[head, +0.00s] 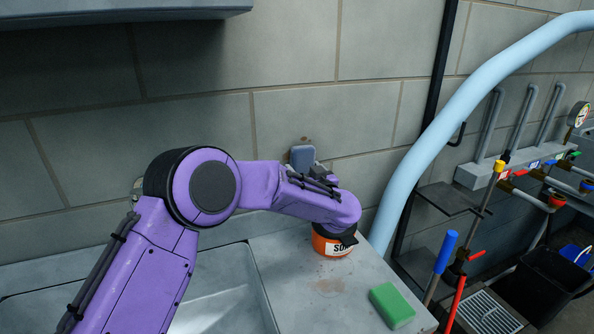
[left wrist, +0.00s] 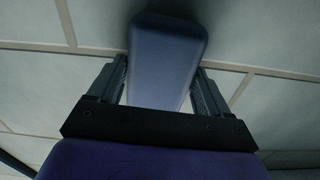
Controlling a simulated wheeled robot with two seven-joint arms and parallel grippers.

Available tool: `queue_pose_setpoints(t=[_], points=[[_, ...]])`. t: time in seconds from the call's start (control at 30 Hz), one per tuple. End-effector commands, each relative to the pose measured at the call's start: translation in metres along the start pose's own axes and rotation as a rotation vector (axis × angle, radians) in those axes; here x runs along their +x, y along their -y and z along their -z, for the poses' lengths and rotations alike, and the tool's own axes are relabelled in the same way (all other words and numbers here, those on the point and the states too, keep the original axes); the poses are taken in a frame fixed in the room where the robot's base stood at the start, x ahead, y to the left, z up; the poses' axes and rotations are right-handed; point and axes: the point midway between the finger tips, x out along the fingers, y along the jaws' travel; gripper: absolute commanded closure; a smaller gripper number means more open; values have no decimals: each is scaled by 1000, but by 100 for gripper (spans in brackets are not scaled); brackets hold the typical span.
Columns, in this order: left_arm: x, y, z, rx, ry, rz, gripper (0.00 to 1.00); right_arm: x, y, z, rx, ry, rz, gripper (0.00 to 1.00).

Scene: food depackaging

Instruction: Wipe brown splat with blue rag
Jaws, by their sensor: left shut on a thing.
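My left gripper (head: 306,169) is shut on the blue rag (head: 303,154), a block-like pad held up at the tiled wall. In the left wrist view the rag (left wrist: 165,60) sits between the two fingers (left wrist: 160,80) and its far end is close to the wall; I cannot tell whether it touches. A brown splat (head: 305,140) shows on the wall just above the rag, and part of it may be hidden behind the rag. Another faint brown stain (head: 328,287) lies on the counter. My right gripper is not in view.
An orange tub labelled "SO..." (head: 331,246) stands on the counter (head: 290,290) below my left forearm, partly hidden. A green sponge (head: 392,306) lies near the counter's right edge. A sink basin (head: 225,295) is at left. A light blue pipe (head: 420,160) rises at right.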

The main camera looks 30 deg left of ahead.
Motion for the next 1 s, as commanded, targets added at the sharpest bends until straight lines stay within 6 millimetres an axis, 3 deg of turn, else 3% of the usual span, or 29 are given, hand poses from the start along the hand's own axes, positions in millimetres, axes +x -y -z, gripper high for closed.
queue_pose_setpoints(t=[0.47,0.63,0.83,1.0], points=[[2,-39,2,1,0,-1,46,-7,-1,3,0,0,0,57],[3,-40,8,0,0,-1,46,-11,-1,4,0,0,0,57],[6,-38,28,0,-1,0,46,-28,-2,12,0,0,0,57],[7,-34,31,1,-1,1,46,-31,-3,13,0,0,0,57]])
